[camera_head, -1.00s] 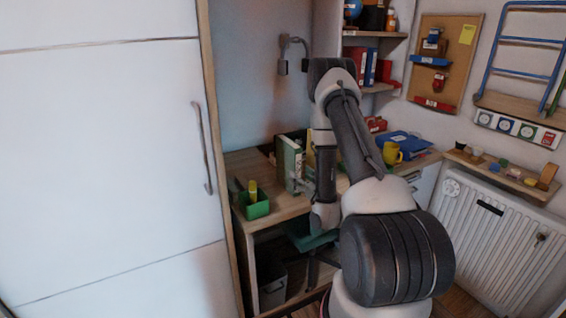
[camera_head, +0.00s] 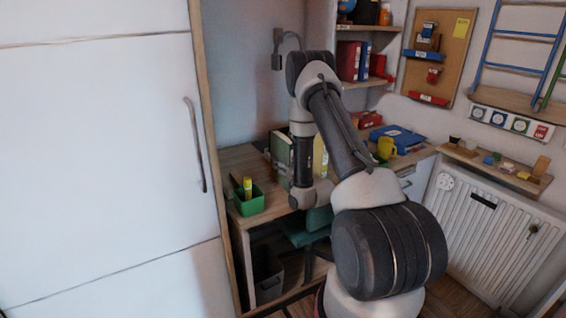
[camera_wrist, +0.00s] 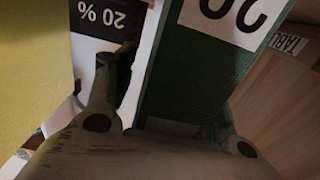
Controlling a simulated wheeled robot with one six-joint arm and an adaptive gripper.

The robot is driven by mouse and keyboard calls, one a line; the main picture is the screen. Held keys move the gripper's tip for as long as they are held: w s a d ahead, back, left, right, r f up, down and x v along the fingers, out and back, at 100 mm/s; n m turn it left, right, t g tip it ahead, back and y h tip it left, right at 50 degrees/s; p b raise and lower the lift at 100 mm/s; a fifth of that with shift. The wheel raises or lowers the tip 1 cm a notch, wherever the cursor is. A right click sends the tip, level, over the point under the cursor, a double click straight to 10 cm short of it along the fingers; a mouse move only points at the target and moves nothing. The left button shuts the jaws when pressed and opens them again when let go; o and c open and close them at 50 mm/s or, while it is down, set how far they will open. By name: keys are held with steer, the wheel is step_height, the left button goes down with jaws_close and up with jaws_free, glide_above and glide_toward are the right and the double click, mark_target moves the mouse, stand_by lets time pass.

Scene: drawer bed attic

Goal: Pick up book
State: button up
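In the head view a green book (camera_head: 281,149) stands upright on the desk, partly hidden by my arm. In the wrist view a dark green upright face with a white number label, apparently this book (camera_wrist: 195,85), fills the middle. My gripper (camera_wrist: 160,88) is open, with one finger left of the green face and the other low at its right. I cannot tell whether either finger touches it. A yellow upright surface (camera_wrist: 30,70) and a black item labelled "20 %" (camera_wrist: 103,20) are at the left. My gripper is mostly hidden in the head view.
A green box (camera_head: 248,206) with a yellow item stands at the desk's left front. A yellow mug (camera_head: 386,149) and blue folder (camera_head: 400,137) lie farther right. A tall white wardrobe (camera_head: 95,150) borders the left, a radiator (camera_head: 480,235) the right.

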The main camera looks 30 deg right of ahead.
jaws_close()
